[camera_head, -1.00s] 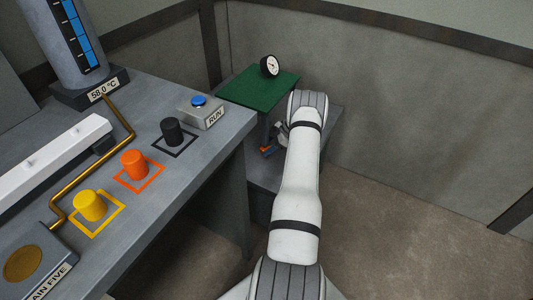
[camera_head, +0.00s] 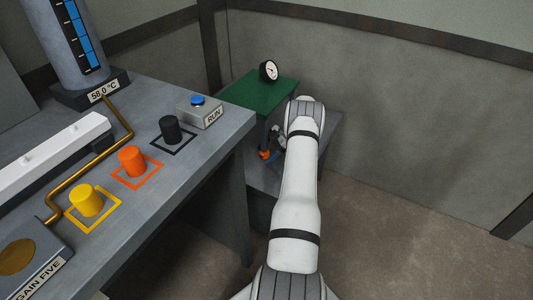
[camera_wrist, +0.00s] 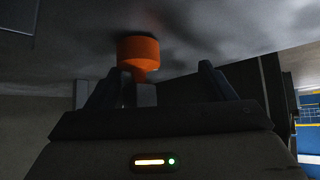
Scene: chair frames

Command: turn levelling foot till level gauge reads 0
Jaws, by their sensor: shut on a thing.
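The orange levelling foot (camera_head: 265,154) is under the near corner of a green-topped stand (camera_head: 262,92). My gripper (camera_head: 276,142) is at the foot, partly hidden behind my white arm. In the wrist view the orange foot (camera_wrist: 138,50) shows close up against a grey surface, between the dark fingers of my gripper (camera_wrist: 155,78). The jaws are shut on it, though the exact contact is dark. The round level gauge (camera_head: 268,70), white-faced with a black rim, sits on the green top. Its needle is too small to read exactly.
A grey bench (camera_head: 190,160) at left carries black (camera_head: 173,130), orange (camera_head: 132,161) and yellow (camera_head: 86,201) knobs, a brass pipe and a RUN box with a blue button (camera_head: 198,101). Walls stand behind the stand. The floor at right is clear.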

